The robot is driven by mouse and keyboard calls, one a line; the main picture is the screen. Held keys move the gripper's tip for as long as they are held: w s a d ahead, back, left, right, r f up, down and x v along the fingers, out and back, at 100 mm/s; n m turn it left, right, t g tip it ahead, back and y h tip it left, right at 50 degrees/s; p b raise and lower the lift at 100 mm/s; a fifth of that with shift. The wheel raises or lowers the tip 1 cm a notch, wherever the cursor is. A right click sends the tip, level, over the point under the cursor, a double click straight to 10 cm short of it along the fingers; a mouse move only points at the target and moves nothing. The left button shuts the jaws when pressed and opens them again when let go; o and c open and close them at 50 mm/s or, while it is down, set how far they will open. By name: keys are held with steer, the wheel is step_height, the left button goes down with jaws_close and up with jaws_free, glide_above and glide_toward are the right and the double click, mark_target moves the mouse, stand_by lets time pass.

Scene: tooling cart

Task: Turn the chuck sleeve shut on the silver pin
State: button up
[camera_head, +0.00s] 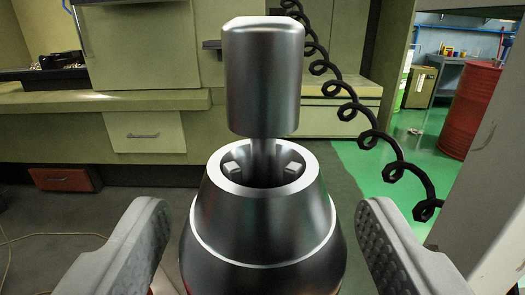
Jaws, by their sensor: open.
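The silver pin (263,80) stands upright with its thin shank down in the mouth of the chuck. The dark grey chuck sleeve (262,225) is a cone with a pale ring around it. Its jaws show inside the rim, with a gap between them and the shank. My gripper (265,240) is open, with one grey padded finger on each side of the sleeve. Both fingers look apart from it. The lower part of the sleeve is cut off by the bottom edge of the view.
A black coiled cord (371,140) hangs behind the pin on the right. A pale post (485,185) stands at the right edge. Green cabinets (140,50), a bench (100,102) and a red barrel (470,110) are farther back.

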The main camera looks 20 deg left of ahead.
steer(key=shift+x, duration=1.2)
steer(key=c, duration=1)
